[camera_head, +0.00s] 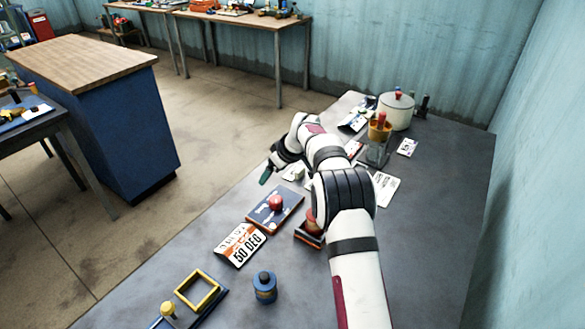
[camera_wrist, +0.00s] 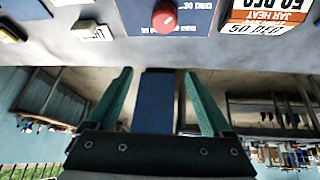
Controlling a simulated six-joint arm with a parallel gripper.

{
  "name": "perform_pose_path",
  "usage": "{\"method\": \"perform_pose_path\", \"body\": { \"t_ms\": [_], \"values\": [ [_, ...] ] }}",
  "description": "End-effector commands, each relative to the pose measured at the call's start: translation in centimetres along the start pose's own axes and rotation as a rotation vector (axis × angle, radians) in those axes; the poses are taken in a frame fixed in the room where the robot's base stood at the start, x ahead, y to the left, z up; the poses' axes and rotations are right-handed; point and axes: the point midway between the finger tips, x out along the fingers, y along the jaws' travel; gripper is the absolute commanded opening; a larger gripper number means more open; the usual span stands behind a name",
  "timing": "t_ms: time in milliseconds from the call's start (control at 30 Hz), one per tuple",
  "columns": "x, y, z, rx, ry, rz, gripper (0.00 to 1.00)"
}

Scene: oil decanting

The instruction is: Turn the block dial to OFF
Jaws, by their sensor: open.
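The block dial is a dark blue flat block (camera_head: 262,217) with a red knob (camera_head: 276,202) on top, in the middle of the grey table. In the wrist view the red knob (camera_wrist: 165,17) is at the top centre on the blue panel, whose white lettering is too small or cut off to read. My gripper (camera_wrist: 158,72) is open and empty, its two green fingers apart. In the head view my gripper (camera_head: 265,178) hangs past the table's left edge, apart from the knob. The dial's setting cannot be told.
A "50 DEG" card (camera_head: 241,243) lies in front of the block. A blue jar (camera_head: 265,287) and a yellow frame (camera_head: 198,289) are nearer. An orange-trimmed block (camera_head: 309,236) sits beside my arm.

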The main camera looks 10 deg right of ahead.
Motion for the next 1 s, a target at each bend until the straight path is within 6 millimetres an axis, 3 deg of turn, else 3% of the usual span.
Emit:
{"method": "perform_pose_path", "body": {
  "t_ms": [100, 300, 667, 767, 1000],
  "values": [
    [-2.7, 1.1, 1.3, -0.068, -0.063, -0.050, 0.84],
    [-5.3, 1.6, 2.6, -0.118, -0.122, -0.102, 0.84],
    [-5.8, 1.6, 2.9, -0.125, -0.134, -0.113, 0.84],
    [-5.8, 0.9, 2.8, -0.033, -0.159, -0.070, 0.84],
    [-6.2, -2.0, 2.4, 0.374, -0.165, 0.140, 0.84]
  ]
}}
